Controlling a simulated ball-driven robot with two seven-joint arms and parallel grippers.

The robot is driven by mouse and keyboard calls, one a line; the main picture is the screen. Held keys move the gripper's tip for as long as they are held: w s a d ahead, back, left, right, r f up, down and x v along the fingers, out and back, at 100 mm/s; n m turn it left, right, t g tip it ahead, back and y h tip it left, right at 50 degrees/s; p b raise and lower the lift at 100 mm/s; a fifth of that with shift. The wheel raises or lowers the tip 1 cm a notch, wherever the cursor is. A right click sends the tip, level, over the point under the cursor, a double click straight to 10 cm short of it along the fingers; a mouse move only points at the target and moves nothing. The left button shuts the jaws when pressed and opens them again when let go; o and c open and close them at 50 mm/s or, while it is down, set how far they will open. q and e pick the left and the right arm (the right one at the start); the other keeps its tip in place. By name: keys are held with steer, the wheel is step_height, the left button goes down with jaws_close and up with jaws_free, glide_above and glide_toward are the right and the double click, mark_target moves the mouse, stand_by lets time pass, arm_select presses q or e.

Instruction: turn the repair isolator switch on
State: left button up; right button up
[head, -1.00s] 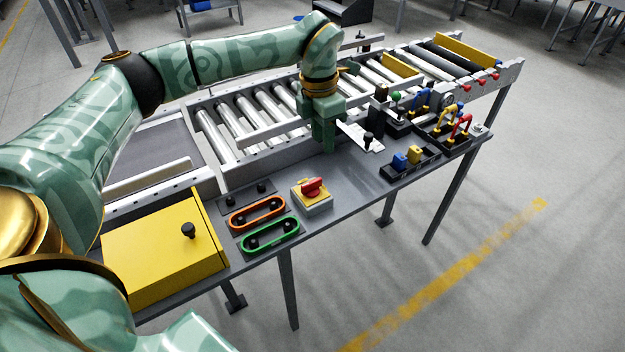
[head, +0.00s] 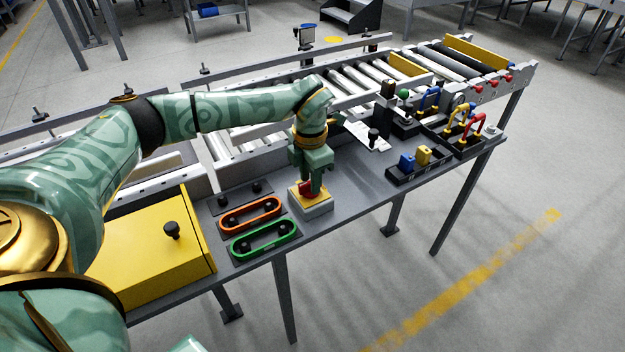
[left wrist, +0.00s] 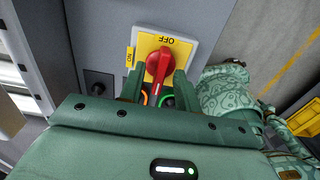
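The isolator switch is a red rotary knob (head: 307,188) on a yellow plate (left wrist: 185,45) on top of a grey box (head: 318,208). In the left wrist view the knob (left wrist: 158,66) lies roughly along the line toward the word OFF at the plate's far edge. A small yellow ON label (left wrist: 129,57) is at the left side. My left gripper (head: 310,182) is directly over the switch, pointing down. In the left wrist view its two fingers (left wrist: 160,88) are apart, one on each side of the knob. Contact with the knob cannot be told. My right gripper is not in view.
Orange (head: 252,214) and green (head: 265,240) loops on pegs lie left of the switch, beside a yellow box (head: 150,250). Blue and yellow padlocks (head: 415,160) in a tray and a lock rack (head: 462,135) stand to the right. A roller conveyor (head: 350,85) runs behind.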

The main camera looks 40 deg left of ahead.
arm_select(q)
steer(key=shift+f, duration=0.1)
jaws_close()
